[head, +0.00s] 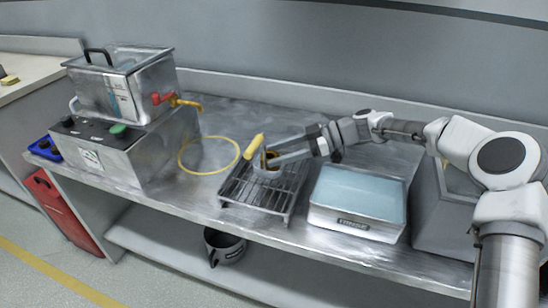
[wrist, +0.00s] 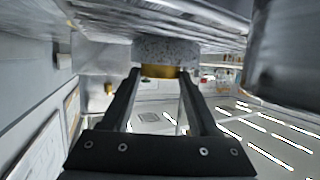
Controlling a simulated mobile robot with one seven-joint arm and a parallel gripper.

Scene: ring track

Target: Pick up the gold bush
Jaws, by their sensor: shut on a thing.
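The gold bush (wrist: 160,71) is a short gold band between my fingertips in the wrist view, against a speckled grey round piece (wrist: 160,50). In the head view, a small part of the bush (head: 270,156) shows between the fingers, above the grey piece (head: 266,173). My gripper (head: 264,161) is shut on the bush, over the far part of the wire rack (head: 258,196). It also shows in the wrist view (wrist: 160,76). The fingers hide part of the bush. I cannot tell whether the grey piece touches the rack.
A yellow handle (head: 254,146) stands close to the left of my gripper. A yellow hose ring (head: 209,155) lies left of the rack. A water-filled tray (head: 352,224) stands right. A metal tank (head: 122,92) on a control box (head: 120,152) is at left.

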